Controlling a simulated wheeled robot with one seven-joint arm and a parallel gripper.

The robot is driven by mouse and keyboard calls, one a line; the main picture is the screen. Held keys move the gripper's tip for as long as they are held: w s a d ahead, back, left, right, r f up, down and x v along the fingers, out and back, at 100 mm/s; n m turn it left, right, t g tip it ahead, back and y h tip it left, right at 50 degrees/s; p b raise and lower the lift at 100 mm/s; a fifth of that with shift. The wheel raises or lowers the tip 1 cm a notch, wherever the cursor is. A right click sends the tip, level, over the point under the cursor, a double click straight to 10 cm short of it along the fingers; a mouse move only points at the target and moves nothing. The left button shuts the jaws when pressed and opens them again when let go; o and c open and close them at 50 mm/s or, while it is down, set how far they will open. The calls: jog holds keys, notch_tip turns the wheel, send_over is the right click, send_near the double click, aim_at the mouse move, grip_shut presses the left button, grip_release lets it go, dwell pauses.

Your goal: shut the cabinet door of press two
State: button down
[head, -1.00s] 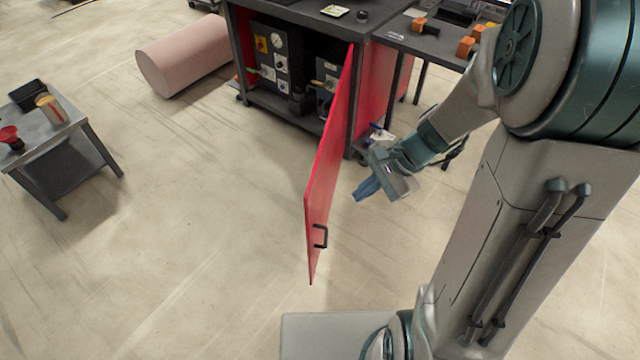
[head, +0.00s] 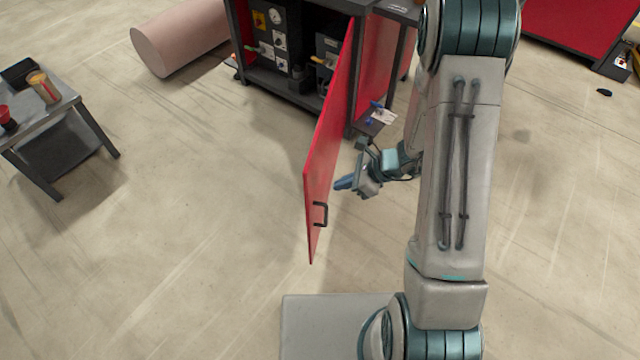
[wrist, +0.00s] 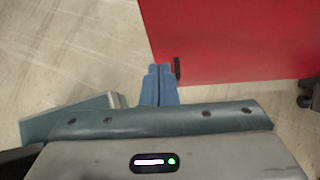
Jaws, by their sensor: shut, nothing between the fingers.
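The red cabinet door (head: 325,150) stands wide open, swung out from the dark cabinet (head: 290,88). Its black handle (head: 321,214) is near the free lower end, on the side facing my arm. My gripper (head: 341,184) is shut and empty, to the right of the door, with its blue fingertips pointing at the door's handle side. In the wrist view the shut fingers (wrist: 159,82) overlap the edge of the red door (wrist: 235,45), and the dark handle (wrist: 177,68) shows just right of the fingertips. I cannot tell whether they touch the door.
Gauges and valves (head: 279,42) sit inside the open cabinet. A pink roll (head: 180,38) lies on the floor to its left. A small grey table (head: 62,117) with cans stands at far left. The floor left of the door is clear.

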aim_at(310, 188)
jog(key=a, duration=0.1)
jog(key=a+f, duration=0.1)
jog(key=a, duration=0.1)
jog(key=w+a+f, duration=0.1)
jog(key=a, duration=0.1)
jog(key=shift+w+a, duration=0.2)
jog(key=shift+a, duration=0.2)
jog(key=shift+a, duration=0.1)
